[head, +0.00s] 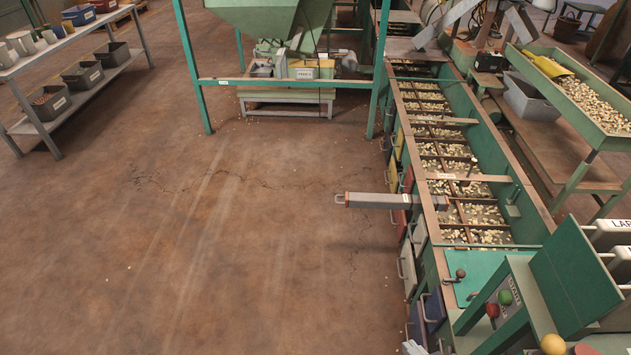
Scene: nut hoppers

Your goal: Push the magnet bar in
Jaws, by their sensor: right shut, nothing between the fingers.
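The magnet bar (378,201) is a long grey bar with a loop handle at its left end. It sticks out leftward from the side of the long green sorting trough (527,190), well beyond the trough's wall. Its right end reaches in over the nuts. My left gripper is not in view.
Several coloured drawers with handles (407,270) line the trough's left side below the bar. A control panel with red and green knobs (505,297) stands at the lower right. A green-framed hopper (265,20) stands at the back. The brown floor left of the bar is clear.

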